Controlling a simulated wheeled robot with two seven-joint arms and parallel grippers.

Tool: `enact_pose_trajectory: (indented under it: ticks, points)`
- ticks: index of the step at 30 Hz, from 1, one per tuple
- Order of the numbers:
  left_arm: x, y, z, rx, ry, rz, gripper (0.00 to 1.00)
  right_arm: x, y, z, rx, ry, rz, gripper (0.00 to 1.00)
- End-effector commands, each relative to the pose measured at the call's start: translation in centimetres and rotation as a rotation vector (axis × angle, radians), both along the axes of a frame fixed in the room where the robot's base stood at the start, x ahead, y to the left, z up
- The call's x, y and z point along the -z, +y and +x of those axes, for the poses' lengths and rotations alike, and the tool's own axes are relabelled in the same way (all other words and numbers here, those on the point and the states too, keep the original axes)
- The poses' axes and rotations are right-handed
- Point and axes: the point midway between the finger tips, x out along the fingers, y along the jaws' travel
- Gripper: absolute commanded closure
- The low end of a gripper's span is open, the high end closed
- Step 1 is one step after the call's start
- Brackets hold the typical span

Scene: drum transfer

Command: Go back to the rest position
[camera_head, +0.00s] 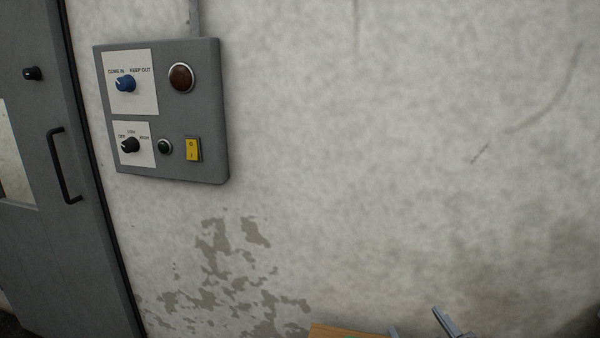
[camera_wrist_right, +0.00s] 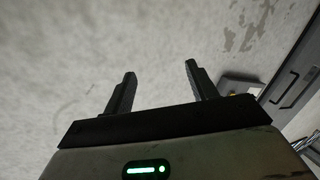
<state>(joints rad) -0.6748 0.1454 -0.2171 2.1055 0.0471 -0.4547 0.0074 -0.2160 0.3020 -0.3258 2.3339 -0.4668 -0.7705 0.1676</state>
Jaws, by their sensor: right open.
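My right gripper (camera_head: 416,321) shows at the bottom edge of the head view, right of the middle. Only its finger ends show there. In the right wrist view its two dark fingers (camera_wrist_right: 160,69) stand apart with nothing between them, in front of the bare wall. It is open and empty. My left gripper is in neither view.
A grey control panel (camera_head: 217,120) with knobs, a red-brown button and a yellow switch is on the stained wall (camera_head: 400,120). A grey door (camera_head: 50,250) with a black handle is at the left. A wooden edge (camera_head: 335,332) shows at the bottom.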

Motion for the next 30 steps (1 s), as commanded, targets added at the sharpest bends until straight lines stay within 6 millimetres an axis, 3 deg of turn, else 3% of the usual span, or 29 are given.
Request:
enact_pose_trajectory:
  ticks: [1,3,7,12,21,30]
  points:
    - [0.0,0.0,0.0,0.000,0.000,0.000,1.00,2.9,-1.1,-1.7,0.057,0.145,0.046,0.43]
    - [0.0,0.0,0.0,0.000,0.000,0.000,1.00,6.0,-2.1,-4.0,0.111,0.311,0.086,0.43]
    - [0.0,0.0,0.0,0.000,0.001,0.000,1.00,10.0,-2.9,-7.9,0.165,0.543,0.137,0.43]
    - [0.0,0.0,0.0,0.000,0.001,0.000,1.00,13.0,-3.0,-12.4,0.196,0.768,0.180,0.43]
    - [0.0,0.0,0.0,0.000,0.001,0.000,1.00,15.9,-2.5,-19.8,0.207,1.095,0.238,0.43]
    - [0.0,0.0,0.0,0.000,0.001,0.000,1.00,18.0,-0.6,-16.7,0.120,0.924,0.286,0.43]
